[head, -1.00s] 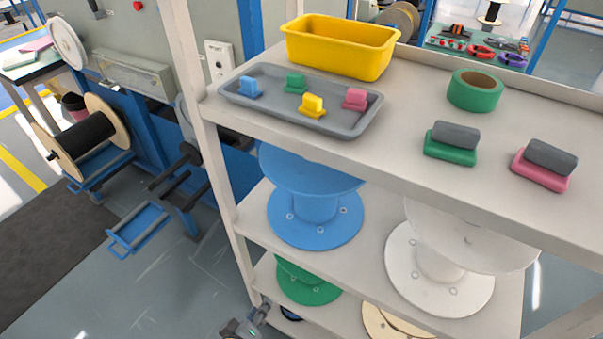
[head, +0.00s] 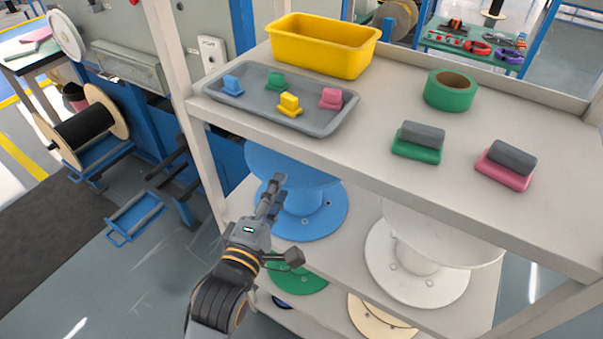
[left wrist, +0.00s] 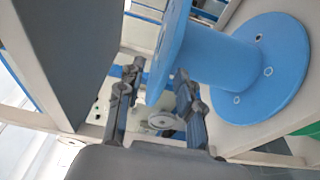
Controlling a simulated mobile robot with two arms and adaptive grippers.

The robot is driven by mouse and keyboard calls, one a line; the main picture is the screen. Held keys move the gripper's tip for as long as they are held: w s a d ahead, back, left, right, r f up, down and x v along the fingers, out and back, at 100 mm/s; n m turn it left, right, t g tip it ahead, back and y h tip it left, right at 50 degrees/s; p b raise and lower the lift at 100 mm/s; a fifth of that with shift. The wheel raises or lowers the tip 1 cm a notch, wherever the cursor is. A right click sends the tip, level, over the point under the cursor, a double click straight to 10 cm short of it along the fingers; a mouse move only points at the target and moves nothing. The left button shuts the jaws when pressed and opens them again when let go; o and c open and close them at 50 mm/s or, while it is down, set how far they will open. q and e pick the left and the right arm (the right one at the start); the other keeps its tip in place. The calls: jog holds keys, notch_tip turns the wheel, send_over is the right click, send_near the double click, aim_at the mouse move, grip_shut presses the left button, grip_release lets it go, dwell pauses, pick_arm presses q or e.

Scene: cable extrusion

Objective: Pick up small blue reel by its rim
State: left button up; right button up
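The blue reel (head: 303,212) stands on the middle shelf of the rack, with its axis upright. Its upper flange is partly hidden under the top shelf. My left gripper (head: 275,188) is in front of the reel and covers part of its left side. In the left wrist view, the gripper (left wrist: 158,80) is open, and the rim of one flange of the blue reel (left wrist: 222,62) lies between its two fingers. A gap shows between the left finger and the flange; I cannot tell whether the right finger touches it. My right gripper is not in view.
The top shelf (head: 375,150) hangs close above the reel, and a rack post (head: 185,105) stands to its left. A white reel (head: 415,262) is to the right. A green reel (head: 298,278) is below.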

aim_at(290, 173)
pick_arm(q)
jog(key=shift+f+p+x, duration=0.15)
jog(key=shift+p+x, duration=0.15)
jog(key=shift+x, duration=1.25)
jog(key=shift+f+p+x, duration=0.2)
jog(key=shift+p+x, duration=0.1)
jog(key=shift+x, duration=1.25)
jog(key=shift+s+d, duration=0.15)
grip_shut()
jog(key=shift+r, duration=0.15)
